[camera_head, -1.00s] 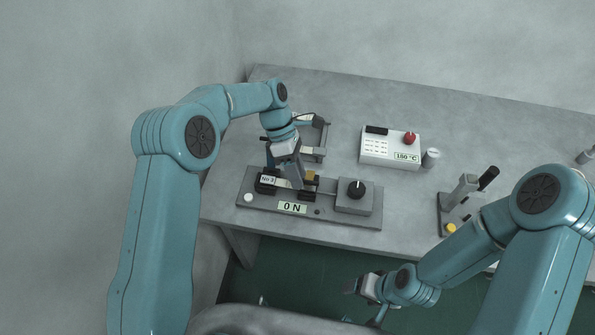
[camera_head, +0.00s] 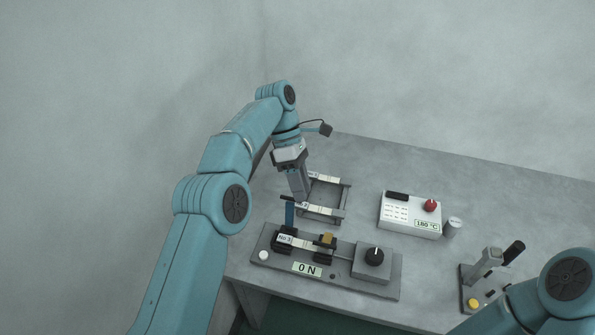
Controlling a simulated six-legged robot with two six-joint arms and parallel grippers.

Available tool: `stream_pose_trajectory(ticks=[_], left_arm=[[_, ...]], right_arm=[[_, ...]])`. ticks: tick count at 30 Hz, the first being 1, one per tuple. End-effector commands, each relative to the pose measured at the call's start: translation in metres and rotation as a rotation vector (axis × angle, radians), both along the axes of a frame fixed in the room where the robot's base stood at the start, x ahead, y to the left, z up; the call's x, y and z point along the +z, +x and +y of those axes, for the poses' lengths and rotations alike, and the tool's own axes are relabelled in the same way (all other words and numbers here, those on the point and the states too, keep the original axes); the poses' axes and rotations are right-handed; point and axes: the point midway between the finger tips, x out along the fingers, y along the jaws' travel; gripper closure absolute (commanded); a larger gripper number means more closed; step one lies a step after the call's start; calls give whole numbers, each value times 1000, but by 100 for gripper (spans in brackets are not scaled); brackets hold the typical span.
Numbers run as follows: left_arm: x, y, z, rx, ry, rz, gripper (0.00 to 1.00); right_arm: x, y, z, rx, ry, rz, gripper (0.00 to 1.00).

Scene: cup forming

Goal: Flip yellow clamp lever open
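The clamp fixture (camera_head: 330,277) stands at the table's front left, with a "0 N" display and a strip labelled "No 3" (camera_head: 285,239) across its clamps. A yellow clamp lever (camera_head: 326,239) shows as a small block on the right clamp, appearing low rather than raised. A blue lever (camera_head: 289,213) stands upright at the left clamp. My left gripper (camera_head: 301,197) points down behind the fixture, at the near left of a rack, apart from the yellow lever. Its fingertips are too small to tell whether they are open. My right gripper is out of view.
The rack (camera_head: 344,199) behind the fixture bears labelled strips. A black-knobbed box (camera_head: 373,262) sits on the fixture's right. A white "180 °C" controller (camera_head: 410,214), a grey cylinder (camera_head: 452,228) and a lever press (camera_head: 484,275) stand further right. The table's back right is clear.

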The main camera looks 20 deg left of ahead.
Motion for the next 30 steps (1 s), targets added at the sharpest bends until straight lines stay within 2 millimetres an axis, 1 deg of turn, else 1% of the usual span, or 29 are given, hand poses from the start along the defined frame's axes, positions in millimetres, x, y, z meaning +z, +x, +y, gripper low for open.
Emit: stream_pose_trajectory(ticks=[1, 3, 7, 12, 21, 22, 23, 24, 25, 26, 28, 30], left_arm=[[11, 3, 2, 1, 1, -1, 62], [19, 6, 5, 1, 0, 0, 62], [25, 9, 8, 0, 0, 0, 62], [26, 11, 11, 1, 0, 0, 62], [24, 11, 12, 0, 0, 0, 62], [24, 11, 12, 0, 0, 0, 65], [24, 11, 12, 0, 0, -1, 75], [24, 11, 12, -7, -3, -4, 88], [24, 11, 12, -18, -8, -9, 98], [24, 11, 11, -32, -15, -16, 100], [23, 16, 11, -75, -37, -66, 100], [19, 28, 9, -126, -65, -158, 100]], right_arm=[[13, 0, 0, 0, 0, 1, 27], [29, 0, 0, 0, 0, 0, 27], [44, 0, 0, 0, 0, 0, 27], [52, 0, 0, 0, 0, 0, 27], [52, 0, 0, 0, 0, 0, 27], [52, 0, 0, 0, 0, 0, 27], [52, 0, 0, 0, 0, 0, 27], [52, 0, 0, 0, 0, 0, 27], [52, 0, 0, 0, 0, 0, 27], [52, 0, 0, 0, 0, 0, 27], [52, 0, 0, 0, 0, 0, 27], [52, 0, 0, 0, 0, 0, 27]])
